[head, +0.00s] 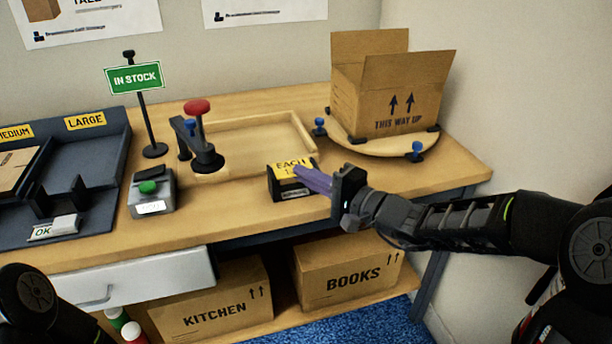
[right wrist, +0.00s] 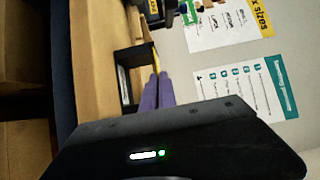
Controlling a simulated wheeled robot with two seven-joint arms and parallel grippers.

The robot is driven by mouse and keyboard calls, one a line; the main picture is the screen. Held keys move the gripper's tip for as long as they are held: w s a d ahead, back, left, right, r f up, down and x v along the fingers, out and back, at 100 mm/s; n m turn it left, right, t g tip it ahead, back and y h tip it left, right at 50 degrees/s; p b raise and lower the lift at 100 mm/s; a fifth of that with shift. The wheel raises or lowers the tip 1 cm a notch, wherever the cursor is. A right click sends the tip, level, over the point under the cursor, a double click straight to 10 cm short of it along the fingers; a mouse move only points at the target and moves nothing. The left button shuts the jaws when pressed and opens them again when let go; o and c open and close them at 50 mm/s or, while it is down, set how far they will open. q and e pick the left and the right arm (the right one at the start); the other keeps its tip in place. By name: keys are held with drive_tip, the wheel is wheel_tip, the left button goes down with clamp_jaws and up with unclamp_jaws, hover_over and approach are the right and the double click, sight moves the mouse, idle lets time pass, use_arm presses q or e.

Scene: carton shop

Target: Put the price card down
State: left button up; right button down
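The price card (head: 290,168) is yellow with black print reading "EACH". It stands at a dark card holder (head: 292,188) near the front edge of the bench; I cannot tell if it is fully seated. My right gripper (head: 303,176) reaches in from the right, its purple fingers close together at the card's right end. In the right wrist view the fingers (right wrist: 157,84) close on the card's thin yellow edge (right wrist: 155,60), beside the dark holder (right wrist: 124,78). Part of my left arm shows at the lower left, but its gripper is out of view.
A wooden tray (head: 305,126) and a red-knobbed clamp (head: 199,130) stand behind the holder. An open carton (head: 390,95) sits on a round board (head: 370,143) at the back right. A green-button box (head: 152,193) and the "IN STOCK" sign (head: 134,78) are left.

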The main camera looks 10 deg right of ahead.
drive_tip(key=shift+f+b, duration=0.3)
drive_tip(key=shift+b, duration=0.05)
drive_tip(key=c, duration=1.7)
unclamp_jaws()
drive_tip(key=shift+r, duration=0.1)
drive_tip(key=shift+r+p, duration=0.25)
drive_tip(key=shift+p, duration=0.25)
drive_tip(key=shift+r+p, duration=0.3)
drive_tip(key=shift+p, duration=0.1)
drive_tip(key=v, duration=1.2)
drive_tip(key=shift+f+p, duration=0.25)
drive_tip(key=shift+p, duration=0.05)
